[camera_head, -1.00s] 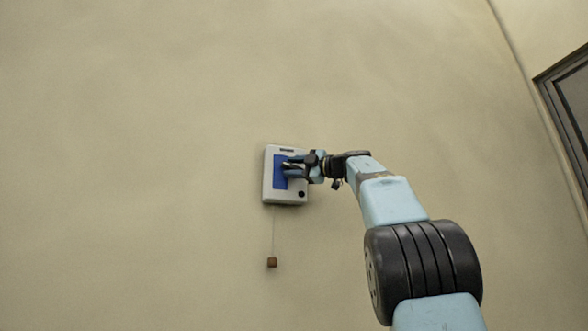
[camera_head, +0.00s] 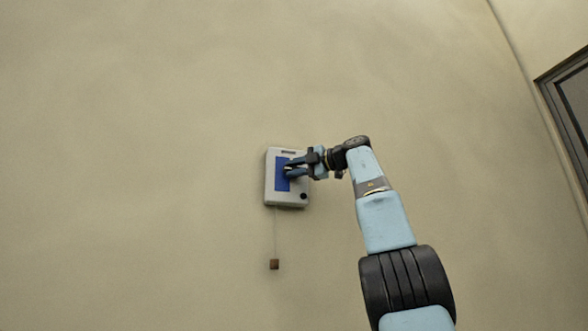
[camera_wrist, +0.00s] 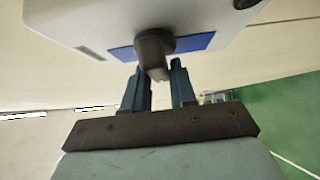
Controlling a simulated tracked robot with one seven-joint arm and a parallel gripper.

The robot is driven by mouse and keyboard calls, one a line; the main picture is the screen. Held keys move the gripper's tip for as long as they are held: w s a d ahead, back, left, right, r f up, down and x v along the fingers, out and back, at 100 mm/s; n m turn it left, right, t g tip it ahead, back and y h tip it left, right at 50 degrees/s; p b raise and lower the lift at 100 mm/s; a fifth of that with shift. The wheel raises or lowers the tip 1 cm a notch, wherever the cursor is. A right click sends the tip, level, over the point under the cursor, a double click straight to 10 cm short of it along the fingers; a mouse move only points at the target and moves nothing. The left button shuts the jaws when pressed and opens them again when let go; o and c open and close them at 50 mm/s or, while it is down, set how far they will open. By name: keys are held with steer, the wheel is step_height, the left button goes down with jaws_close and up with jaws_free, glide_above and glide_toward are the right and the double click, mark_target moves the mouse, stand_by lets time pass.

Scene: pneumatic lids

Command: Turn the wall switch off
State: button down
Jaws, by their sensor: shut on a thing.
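The wall switch (camera_head: 299,189) is a pale grey box with a blue panel, mounted on the wall left of centre in the head view. In the wrist view its grey face (camera_wrist: 70,22) fills the top. A dark round knob with a stubby lever (camera_wrist: 153,52) sticks out from the blue panel towards my fingers. My gripper (camera_head: 289,169) comes from the right, in front of the blue panel. In the wrist view my gripper (camera_wrist: 160,78) has its two fingers on either side of the lever, shut on it. The fingers hide the lever in the head view.
A small brown block (camera_head: 274,264) hangs below the box on a thin cord. A dark round button (camera_head: 304,196) is at the box's lower right. A dark-framed window or door (camera_head: 565,110) is at the far right. The beige wall around is bare.

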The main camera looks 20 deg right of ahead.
steer(key=shift+w+d+f, duration=0.2)
steer(key=shift+w+d, duration=0.05)
steer(key=shift+w, duration=0.05)
steer(key=c, duration=1)
jaws_free()
steer(key=shift+w, duration=0.2)
steer(key=shift+s, duration=0.1)
steer(key=shift+s+a+r, duration=0.1)
steer(key=shift+s, duration=0.05)
steer(key=shift+s, duration=0.1)
steer(key=v, duration=1.3)
steer(key=shift+s+d, duration=0.15)
steer(key=shift+d, duration=0.15)
